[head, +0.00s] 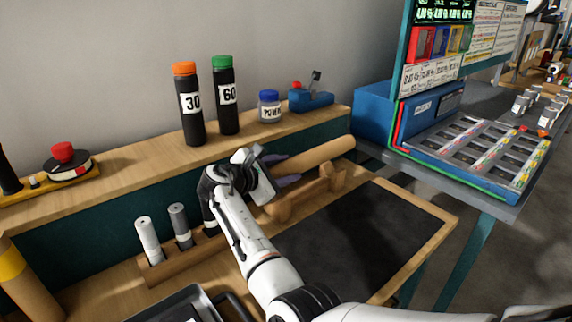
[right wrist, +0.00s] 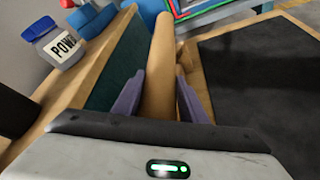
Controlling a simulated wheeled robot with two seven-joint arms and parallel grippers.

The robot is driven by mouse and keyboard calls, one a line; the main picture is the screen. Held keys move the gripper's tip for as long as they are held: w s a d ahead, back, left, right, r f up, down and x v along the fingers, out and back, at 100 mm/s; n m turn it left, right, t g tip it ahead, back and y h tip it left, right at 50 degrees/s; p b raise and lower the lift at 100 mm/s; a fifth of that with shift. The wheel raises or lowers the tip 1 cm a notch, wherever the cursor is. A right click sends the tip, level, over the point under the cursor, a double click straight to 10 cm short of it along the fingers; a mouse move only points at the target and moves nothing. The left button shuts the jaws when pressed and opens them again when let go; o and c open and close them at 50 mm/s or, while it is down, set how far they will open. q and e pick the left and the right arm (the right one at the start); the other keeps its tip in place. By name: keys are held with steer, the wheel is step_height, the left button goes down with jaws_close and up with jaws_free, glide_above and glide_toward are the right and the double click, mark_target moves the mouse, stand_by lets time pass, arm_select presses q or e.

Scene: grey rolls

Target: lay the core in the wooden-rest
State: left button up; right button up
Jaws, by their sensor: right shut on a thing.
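The core, a plain brown tube (head: 325,154), lies slanted at the middle of the head view and points away in the right wrist view (right wrist: 162,65). My right gripper (head: 284,170) is shut on it, with a purple finger on each side (right wrist: 160,96). The wooden-rest (head: 303,198) has upright end pieces and stands beside the dark mat. The core is over or along the wooden-rest; I cannot tell whether they touch. The core's near end is hidden by my gripper. My left gripper is not in view.
A shelf (head: 150,152) behind holds a 30 bottle (head: 189,118), a 60 bottle (head: 226,115), a jar (head: 269,106) and a blue device (head: 312,99). A wooden block (head: 165,270) holds grey rolls. The dark mat (head: 350,240) is bare. A yellow-banded tube (head: 22,285) stands front left.

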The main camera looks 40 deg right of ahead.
step_height(320, 180, down, 3)
steer(key=shift+f+b, duration=0.2)
steer(key=shift+b, duration=0.55)
steer(key=shift+f, duration=0.25)
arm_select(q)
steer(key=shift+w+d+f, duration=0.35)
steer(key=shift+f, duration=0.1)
arm_select(e)
steer(key=shift+f, duration=0.25)
